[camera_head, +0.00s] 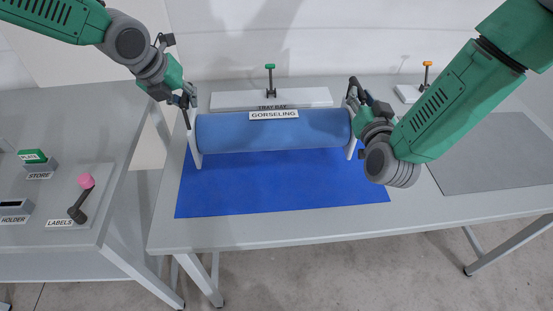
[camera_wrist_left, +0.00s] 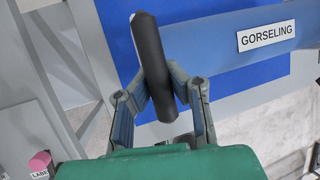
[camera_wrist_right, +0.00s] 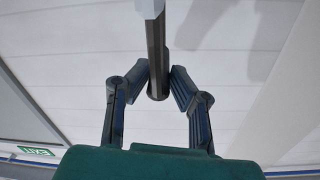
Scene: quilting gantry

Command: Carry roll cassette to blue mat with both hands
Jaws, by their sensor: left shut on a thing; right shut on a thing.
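The roll cassette (camera_head: 272,135) is a blue roll with white end plates and a "GORSELING" label. It is level, over the back part of the blue mat (camera_head: 285,185); I cannot tell whether its end plates touch the mat. My left gripper (camera_head: 186,101) is shut on the black handle (camera_wrist_left: 153,65) at the cassette's left end; its fingers (camera_wrist_left: 158,95) close around that handle. My right gripper (camera_head: 355,97) is at the right end, and its fingers (camera_wrist_right: 159,88) are shut on a dark handle bar (camera_wrist_right: 156,45). My right arm partly hides that end.
Behind the cassette is a white "TRAY BAY" block (camera_head: 228,101) with a green-topped lever (camera_head: 270,78). A grey mat (camera_head: 495,155) lies at right, near an orange-topped lever (camera_head: 426,72). A side table (camera_head: 75,110) at left carries labelled holders and a pink-knobbed lever (camera_head: 85,183).

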